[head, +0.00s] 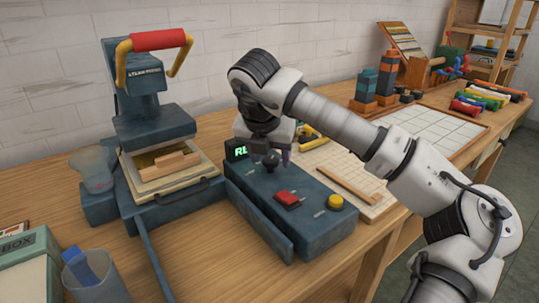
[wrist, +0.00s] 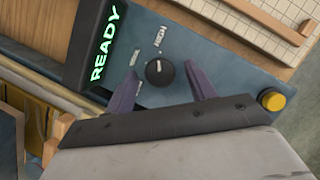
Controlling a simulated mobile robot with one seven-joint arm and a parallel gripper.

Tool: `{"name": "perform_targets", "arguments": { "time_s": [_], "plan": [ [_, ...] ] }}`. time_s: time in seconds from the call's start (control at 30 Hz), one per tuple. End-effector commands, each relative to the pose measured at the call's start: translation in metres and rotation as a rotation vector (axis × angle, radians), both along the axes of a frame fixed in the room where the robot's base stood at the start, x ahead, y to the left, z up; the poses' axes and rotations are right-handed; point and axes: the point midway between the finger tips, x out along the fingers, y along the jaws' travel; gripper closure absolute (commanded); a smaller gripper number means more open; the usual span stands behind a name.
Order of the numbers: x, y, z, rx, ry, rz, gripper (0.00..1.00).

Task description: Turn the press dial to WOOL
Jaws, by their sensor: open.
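The press dial is a round black knob with a short white mark on the blue control box; it shows in the wrist view (wrist: 159,73) and in the head view (head: 271,161). Whether the fingertips are level with the knob is unclear. A display (wrist: 100,50) beside the dial reads READY in green; my arm partly hides it in the head view.
The control box (head: 310,235) also carries a red button (head: 287,199) and a yellow button (head: 336,202). The press (head: 155,130) with a red-topped handle stands left. A gridded board (head: 340,165) lies behind the box. A cup (head: 95,280) stands front left.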

Motion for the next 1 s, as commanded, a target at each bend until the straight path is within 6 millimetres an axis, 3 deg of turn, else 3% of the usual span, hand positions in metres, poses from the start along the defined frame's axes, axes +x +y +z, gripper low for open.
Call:
{"name": "perform_targets", "arguments": {
  "time_s": [0.23,0.57,1.0],
  "plan": [
    [0.0002,-0.0001,-0.0006,0.000,0.000,0.000,0.45],
    [0.0002,-0.0002,-0.0002,0.000,0.000,0.000,0.88],
    [0.0002,-0.0017,-0.0011,0.000,-0.001,0.098,0.89]
  ]
}}
